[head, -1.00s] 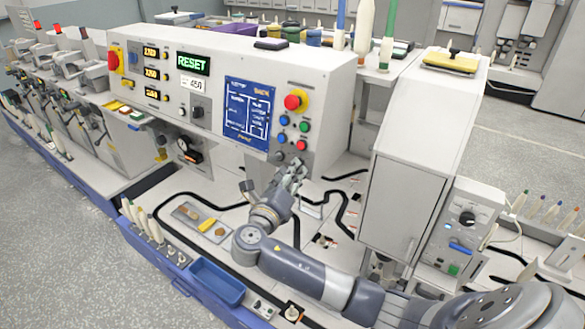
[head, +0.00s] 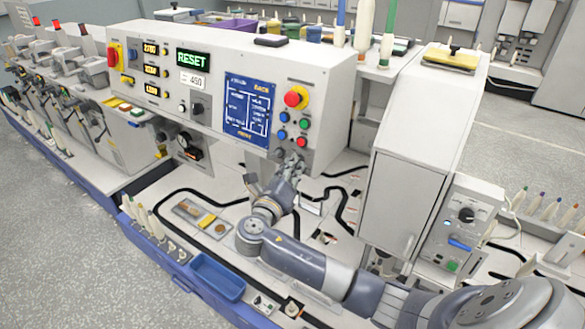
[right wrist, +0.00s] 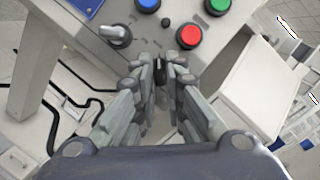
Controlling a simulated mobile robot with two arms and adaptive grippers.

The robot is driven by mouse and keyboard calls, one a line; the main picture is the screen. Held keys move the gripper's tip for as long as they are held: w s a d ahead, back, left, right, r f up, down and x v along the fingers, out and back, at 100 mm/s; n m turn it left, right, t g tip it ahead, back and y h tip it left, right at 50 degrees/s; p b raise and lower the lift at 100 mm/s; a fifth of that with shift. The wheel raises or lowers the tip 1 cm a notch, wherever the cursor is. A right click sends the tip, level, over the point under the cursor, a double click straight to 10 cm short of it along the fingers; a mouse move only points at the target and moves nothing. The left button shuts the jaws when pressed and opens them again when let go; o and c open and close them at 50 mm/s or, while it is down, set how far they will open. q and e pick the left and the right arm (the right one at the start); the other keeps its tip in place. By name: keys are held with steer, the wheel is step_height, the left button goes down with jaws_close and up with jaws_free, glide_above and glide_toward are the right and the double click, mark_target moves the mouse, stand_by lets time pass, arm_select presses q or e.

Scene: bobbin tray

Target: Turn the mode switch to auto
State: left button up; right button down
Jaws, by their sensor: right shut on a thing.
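My right gripper (head: 295,163) is at the lower edge of the grey control panel (head: 325,75), below its buttons. In the right wrist view its fingers (right wrist: 163,75) are closed together on a small dark knob (right wrist: 162,66) under the red button (right wrist: 190,37). The fingers hide most of this knob, so its pointing direction cannot be read. A grey lever-shaped knob (right wrist: 115,36) sits left of the fingers, apart from them. I cannot read any label that names the mode switch. My left gripper is not in view.
A blue button (right wrist: 148,4) and a green button (right wrist: 217,5) sit above the red one. A red emergency stop (head: 296,97) is higher on the panel. A tall grey cabinet (head: 402,195) stands right of my gripper. A blue tray (head: 217,277) lies at the front.

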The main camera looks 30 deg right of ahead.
steer(key=shift+f, duration=0.1)
steer(key=shift+w+a+m+g+h+b, duration=0.15)
steer(key=shift+m+g+h+b, duration=0.4)
steer(key=shift+m+g+b, duration=2.1)
steer(key=shift+w+a+m+t+h+b, duration=0.1)
steer(key=shift+w+m+h+b, duration=0.35)
steer(key=shift+m, duration=4.35)
steer(key=shift+w+a+m+g+h+b, duration=0.1)
steer(key=shift+m+g+h+b, duration=0.5)
steer(key=shift+m+g+b, duration=2.1)
steer(key=m+t+p, duration=0.1)
steer(key=m+t, duration=0.1)
steer(key=shift+m+t, duration=0.25)
steer(key=shift+t, duration=0.1)
steer(key=c, duration=1.7)
jaws_free()
steer(key=shift+o, duration=0.2)
steer(key=shift+s, duration=0.1)
